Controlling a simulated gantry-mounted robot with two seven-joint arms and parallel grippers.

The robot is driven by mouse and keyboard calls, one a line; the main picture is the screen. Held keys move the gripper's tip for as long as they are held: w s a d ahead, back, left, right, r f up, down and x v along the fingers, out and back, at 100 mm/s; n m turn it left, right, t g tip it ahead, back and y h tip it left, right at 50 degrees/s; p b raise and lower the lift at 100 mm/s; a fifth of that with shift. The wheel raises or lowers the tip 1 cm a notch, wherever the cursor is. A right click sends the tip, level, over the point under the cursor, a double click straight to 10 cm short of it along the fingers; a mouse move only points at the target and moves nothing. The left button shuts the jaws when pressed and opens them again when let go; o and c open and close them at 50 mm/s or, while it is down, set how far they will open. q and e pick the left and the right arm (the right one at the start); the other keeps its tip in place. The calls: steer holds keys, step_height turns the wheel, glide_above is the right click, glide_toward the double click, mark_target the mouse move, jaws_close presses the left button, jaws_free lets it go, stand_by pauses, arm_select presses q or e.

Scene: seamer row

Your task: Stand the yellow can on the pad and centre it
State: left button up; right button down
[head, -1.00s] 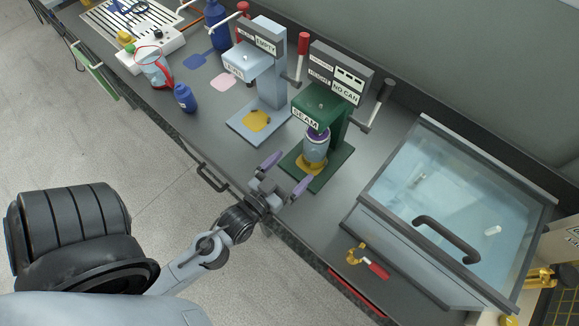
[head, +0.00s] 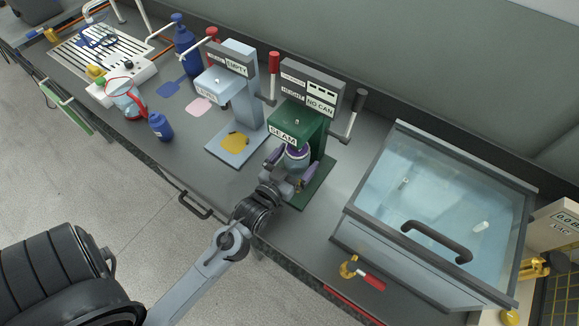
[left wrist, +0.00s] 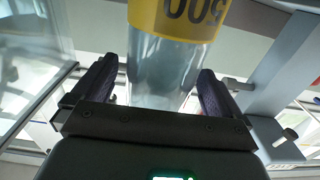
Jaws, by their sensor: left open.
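A can (head: 297,158) stands under the head of the green press marked SEAM (head: 285,128). My left gripper (head: 292,168) is open, one purple finger on each side of the can. The fingers (left wrist: 158,78) look apart from it in the left wrist view. The pad under the can is hidden by my gripper, so centring cannot be judged. My right gripper is out of view.
The green press has a lever (head: 354,115) at its right and a display reading NO CAN. A grey-blue press (head: 226,88) with a yellow patch (head: 235,142) stands to the left. A glass-topped box (head: 430,210) is to the right. A blue bottle (head: 160,126) stands farther left.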

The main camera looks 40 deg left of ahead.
arm_select(q)
steer(key=shift+w, duration=0.15)
steer(key=c, duration=1.3)
steer(key=o, duration=1.3)
steer(key=s+d+p, duration=0.1)
steer(key=s+d, duration=0.1)
steer(key=s, duration=0.8)
steer(key=shift+s, duration=0.35)
